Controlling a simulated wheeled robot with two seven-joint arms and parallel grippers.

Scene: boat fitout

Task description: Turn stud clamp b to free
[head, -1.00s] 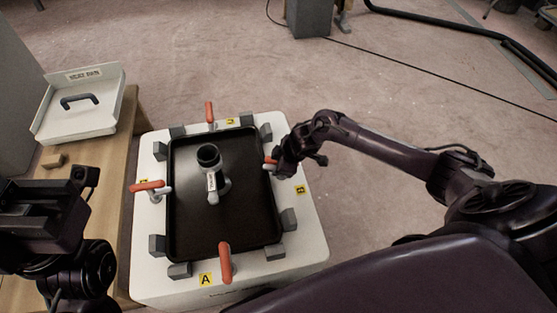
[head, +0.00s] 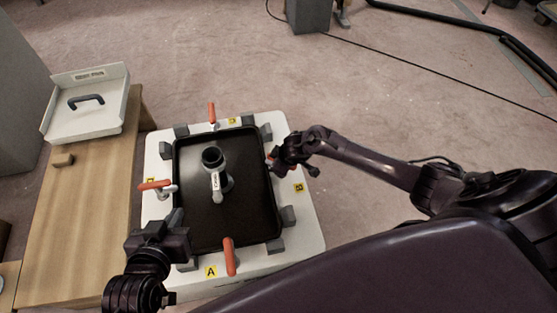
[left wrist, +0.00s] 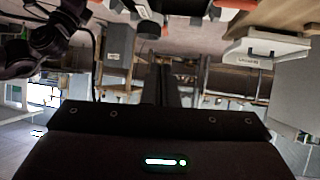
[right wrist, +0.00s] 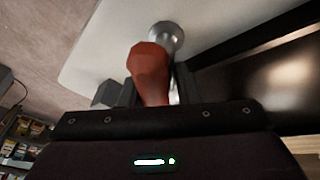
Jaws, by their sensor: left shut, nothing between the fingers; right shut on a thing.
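Stud clamp b (head: 269,158) is on the right side of the white base, near the yellow B label (head: 299,187). My right gripper (head: 275,160) is shut on its orange handle and hides most of it in the head view. In the right wrist view the orange handle (right wrist: 149,70) stands between the fingers, with the round metal stud (right wrist: 165,37) beyond it. My left gripper (head: 176,219) is shut and empty over the near left part of the base. In the left wrist view its dark fingers (left wrist: 162,87) are together.
Other orange-handled clamps stand at the front (head: 229,257), left (head: 155,185) and back (head: 211,112). A wooden bench (head: 95,215) with a white bin (head: 85,115) is at left.

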